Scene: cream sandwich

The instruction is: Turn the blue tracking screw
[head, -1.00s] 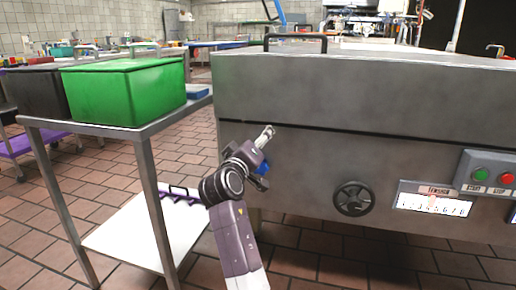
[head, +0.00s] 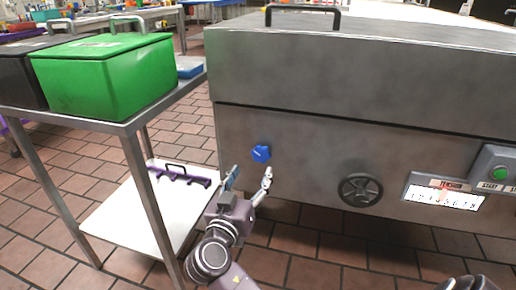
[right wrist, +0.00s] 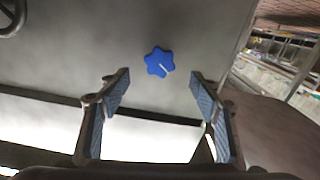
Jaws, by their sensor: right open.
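The blue tracking screw (head: 261,153) is a small star-shaped knob on the steel front panel of the machine, left of the handwheel. It also shows in the right wrist view (right wrist: 159,62), with a pale line on its face. My right gripper (head: 248,180) is open and empty, just below the screw in the head view. In the right wrist view its two fingers (right wrist: 160,78) stand wide apart. The screw lies between their lines, a little beyond the tips and apart from them. My left gripper is not in view.
A dark handwheel (head: 360,190), a tension scale (head: 444,198) and a green button (head: 499,173) sit to the right on the panel. A steel side table (head: 128,127) with a green bin (head: 105,80) stands close on the left. Tiled floor lies below the machine.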

